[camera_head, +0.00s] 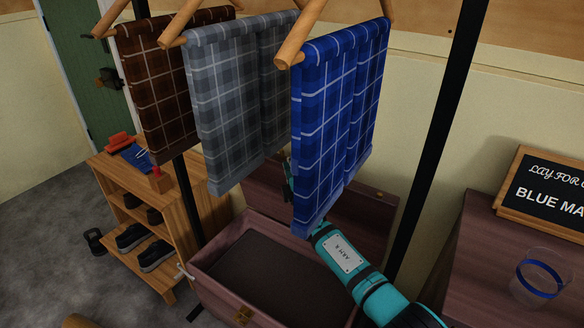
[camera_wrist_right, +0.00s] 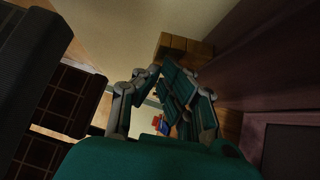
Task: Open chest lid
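The purple-brown chest (camera_head: 215,284) stands at the bottom middle of the head view, with a brass clasp on its front and a dark, empty-looking interior. Its lid (camera_head: 372,215) stands raised at the back, partly hidden by a blue cloth and my right arm. My right gripper (camera_head: 288,180) is near the lid's left part, mostly hidden behind the blue cloth. In the right wrist view its fingers (camera_wrist_right: 160,72) show with nothing clear between them; their overlap hides how far apart the tips are. My left gripper does not show clearly.
Brown, grey and blue (camera_head: 338,115) plaid cloths hang on wooden hangers above the chest. A wooden shelf (camera_head: 172,200) with shoes stands left. A dark rack post (camera_head: 436,130) stands right. A sign (camera_head: 545,190) and a clear, blue-banded cup (camera_head: 540,272) are on the right-hand surface.

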